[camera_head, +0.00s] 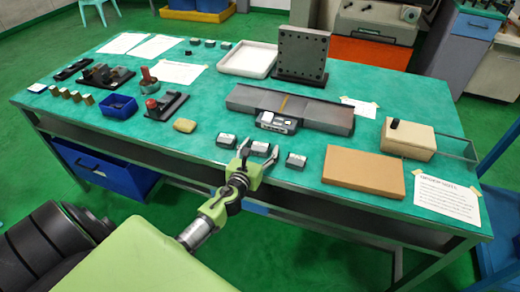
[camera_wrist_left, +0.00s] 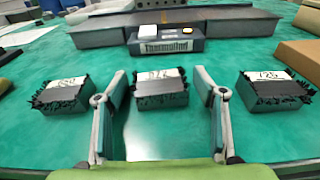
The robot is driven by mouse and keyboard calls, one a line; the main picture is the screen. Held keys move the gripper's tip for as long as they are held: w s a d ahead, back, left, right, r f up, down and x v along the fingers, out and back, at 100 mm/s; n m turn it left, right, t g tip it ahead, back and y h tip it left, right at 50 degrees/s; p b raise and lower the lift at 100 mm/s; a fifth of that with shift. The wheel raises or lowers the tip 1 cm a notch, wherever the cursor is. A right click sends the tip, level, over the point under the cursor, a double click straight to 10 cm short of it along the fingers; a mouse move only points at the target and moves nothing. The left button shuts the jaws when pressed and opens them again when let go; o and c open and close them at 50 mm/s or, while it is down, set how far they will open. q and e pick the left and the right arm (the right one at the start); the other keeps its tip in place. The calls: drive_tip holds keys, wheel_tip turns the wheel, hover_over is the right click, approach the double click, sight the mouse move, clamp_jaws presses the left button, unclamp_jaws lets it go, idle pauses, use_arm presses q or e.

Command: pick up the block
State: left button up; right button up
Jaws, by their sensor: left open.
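Three small dark blocks with white handwritten labels lie in a row near the table's front edge: a left block (camera_head: 226,140), a middle block (camera_head: 261,148) and a right block (camera_head: 296,160). In the left wrist view they are the left block (camera_wrist_left: 63,94), the middle block (camera_wrist_left: 161,88) and the right block (camera_wrist_left: 275,91). My left gripper (camera_head: 259,154) is open and empty, its fingers pointing over the table at the middle block. In the wrist view the fingertips (camera_wrist_left: 160,76) appear on either side of the middle block; contact cannot be told. My right gripper is out of view.
A grey device (camera_head: 290,108) with a small display unit (camera_head: 278,122) lies behind the blocks. The green table (camera_head: 215,110) has bare surface around the row.

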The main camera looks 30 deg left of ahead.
use_arm(q)
drive_tip(key=c, duration=1.4)
drive_tip(key=shift+r, duration=0.1)
drive_tip(key=c, duration=0.4)
drive_tip(key=shift+o, duration=0.2)
